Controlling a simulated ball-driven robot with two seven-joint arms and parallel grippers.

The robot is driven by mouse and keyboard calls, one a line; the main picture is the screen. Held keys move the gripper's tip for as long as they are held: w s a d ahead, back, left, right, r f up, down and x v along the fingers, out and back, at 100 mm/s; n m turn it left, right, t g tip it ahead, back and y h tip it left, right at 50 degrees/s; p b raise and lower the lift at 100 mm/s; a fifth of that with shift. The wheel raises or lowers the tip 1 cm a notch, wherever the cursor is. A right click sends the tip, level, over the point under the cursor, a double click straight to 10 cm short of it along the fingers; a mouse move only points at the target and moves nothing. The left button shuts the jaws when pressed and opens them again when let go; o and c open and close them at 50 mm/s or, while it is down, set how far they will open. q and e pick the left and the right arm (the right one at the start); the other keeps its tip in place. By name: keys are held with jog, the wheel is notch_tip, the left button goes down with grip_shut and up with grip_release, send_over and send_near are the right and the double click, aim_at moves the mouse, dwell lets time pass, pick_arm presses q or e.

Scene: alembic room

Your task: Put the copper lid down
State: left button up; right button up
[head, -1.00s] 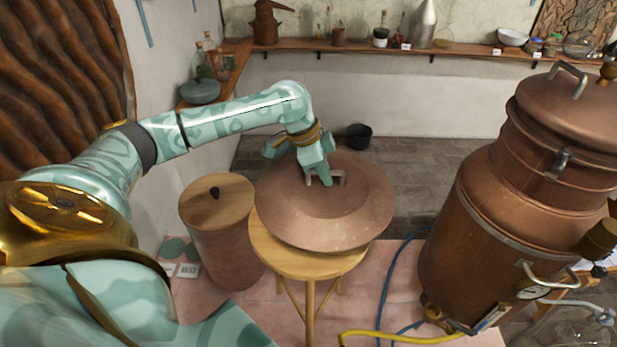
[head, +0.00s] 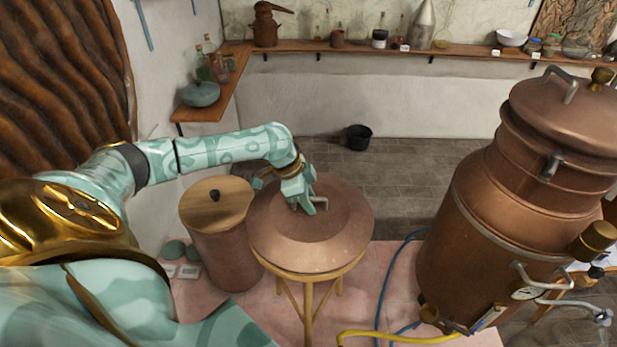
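The copper lid (head: 275,228), a wide shallow cone with a small metal handle (head: 320,203) on top, lies roughly level over a round wooden stool (head: 309,300). It hides nearly all of the stool's seat. Only the front of the seat and the legs show, and the lid looks to rest on the seat. My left gripper (head: 307,204) reaches in from the left with its fingers at the handle, and it appears shut on it. The fingers hide part of the handle. My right gripper is out of view.
A copper drum with a wooden top (head: 226,208) stands close left of the stool. A big copper still (head: 475,220) stands at the right. Blue and yellow hoses (head: 390,338) lie on the pink floor. A black pot (head: 358,137) sits on the floor behind.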

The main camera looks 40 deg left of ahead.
pick_arm(q)
jog(key=shift+a+r, duration=0.25)
jog(key=shift+r, duration=0.25)
jog(key=b+v, duration=0.1)
jog(key=v, duration=1)
jog(key=shift+b, duration=0.35)
jog(key=shift+d, duration=0.15)
